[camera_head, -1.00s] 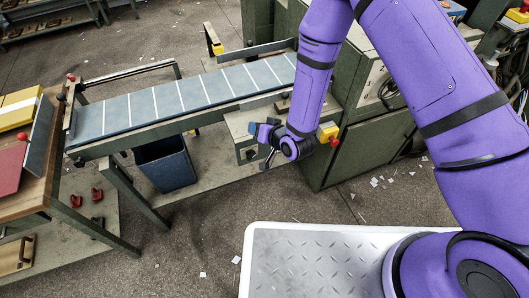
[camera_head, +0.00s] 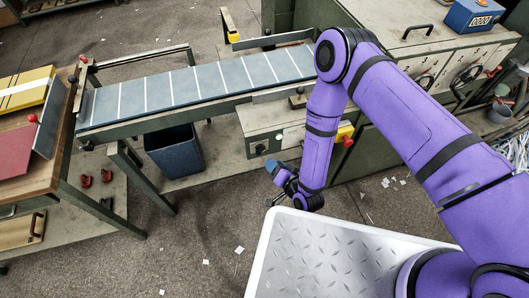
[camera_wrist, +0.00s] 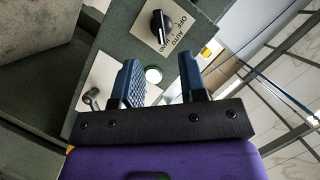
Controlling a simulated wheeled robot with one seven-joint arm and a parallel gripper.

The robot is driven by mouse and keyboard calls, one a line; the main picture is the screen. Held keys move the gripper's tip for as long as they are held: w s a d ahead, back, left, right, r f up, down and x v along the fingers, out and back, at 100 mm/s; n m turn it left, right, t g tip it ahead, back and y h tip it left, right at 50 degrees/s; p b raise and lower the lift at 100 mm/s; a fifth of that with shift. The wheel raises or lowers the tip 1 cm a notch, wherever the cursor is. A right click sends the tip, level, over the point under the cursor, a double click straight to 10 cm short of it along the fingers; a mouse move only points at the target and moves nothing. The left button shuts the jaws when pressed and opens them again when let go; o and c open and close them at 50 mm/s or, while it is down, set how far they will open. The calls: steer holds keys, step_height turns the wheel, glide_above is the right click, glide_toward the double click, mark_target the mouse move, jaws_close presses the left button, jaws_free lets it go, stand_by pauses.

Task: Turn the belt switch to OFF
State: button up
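The belt switch (camera_wrist: 158,24) is a black rotary knob on a pale label plate reading OFF, AUTO and HAND, at the top of the wrist view. Its pointer setting is too unclear to read. In the head view the knob (camera_head: 261,149) shows small on the front of the control box (camera_head: 252,139) under the belt. My gripper (camera_wrist: 159,60) has its two blue fingers apart with nothing held between them. The switch lies beyond the fingertips, apart from them. In the head view my gripper (camera_head: 274,182) is below and in front of the box.
A pale round button (camera_wrist: 153,75) shows between my fingers, and a metal key-like part (camera_wrist: 92,97) left of them. The belt (camera_head: 190,88) runs above a blue bin (camera_head: 174,152). A red knob on a yellow box (camera_head: 346,134) sits right of the control box.

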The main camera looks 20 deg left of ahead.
mark_target(262, 152)
steer(key=x, duration=0.7)
steer(key=shift+w+a+f, duration=0.1)
steer(key=shift+w+a, duration=0.15)
steer(key=shift+a, duration=0.05)
jaws_close()
